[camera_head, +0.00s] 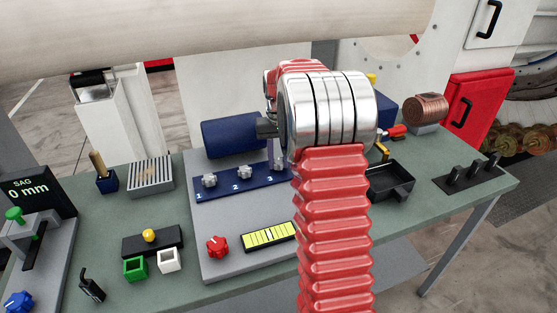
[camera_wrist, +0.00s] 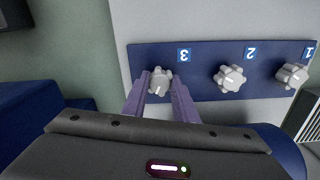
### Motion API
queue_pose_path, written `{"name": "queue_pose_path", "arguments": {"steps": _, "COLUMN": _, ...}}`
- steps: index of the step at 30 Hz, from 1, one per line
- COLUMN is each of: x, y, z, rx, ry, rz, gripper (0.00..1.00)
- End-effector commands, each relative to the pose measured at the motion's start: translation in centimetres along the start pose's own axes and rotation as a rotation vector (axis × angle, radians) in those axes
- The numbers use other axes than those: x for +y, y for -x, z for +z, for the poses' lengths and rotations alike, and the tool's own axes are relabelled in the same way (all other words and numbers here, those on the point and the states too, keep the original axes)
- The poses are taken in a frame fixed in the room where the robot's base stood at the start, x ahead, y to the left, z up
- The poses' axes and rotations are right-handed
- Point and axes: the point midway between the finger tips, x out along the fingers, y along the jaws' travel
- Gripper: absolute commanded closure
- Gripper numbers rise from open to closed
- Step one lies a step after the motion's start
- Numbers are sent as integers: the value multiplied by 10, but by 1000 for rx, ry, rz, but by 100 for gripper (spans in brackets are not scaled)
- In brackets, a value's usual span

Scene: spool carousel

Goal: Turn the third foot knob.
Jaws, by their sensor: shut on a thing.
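The third foot knob (camera_wrist: 160,80) is a pale grey lobed knob under the white label 3 on a dark blue strip (camera_wrist: 205,58). My gripper (camera_wrist: 159,88) has its two purple fingers on either side of this knob and is shut on it. Knobs 2 (camera_wrist: 230,78) and 1 (camera_wrist: 292,76) stand free on the same strip. In the head view, knob 1 (camera_head: 209,180) and knob 2 (camera_head: 244,172) show clearly.
A red knob (camera_head: 217,247) and a yellow-green level gauge (camera_head: 269,235) sit in front of the strip. A grey slotted block (camera_head: 151,176) stands to the left. A black tray (camera_head: 391,183) and black switches (camera_head: 470,172) lie to the right of my arm.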

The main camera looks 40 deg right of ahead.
Motion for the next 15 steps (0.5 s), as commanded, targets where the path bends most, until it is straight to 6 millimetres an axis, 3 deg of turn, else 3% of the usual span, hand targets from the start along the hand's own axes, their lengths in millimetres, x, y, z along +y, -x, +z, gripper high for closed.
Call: {"name": "queue_pose_path", "arguments": {"steps": 15, "x": 1, "y": 2, "z": -2, "rx": 8, "ry": 489, "rz": 4, "gripper": 96}}
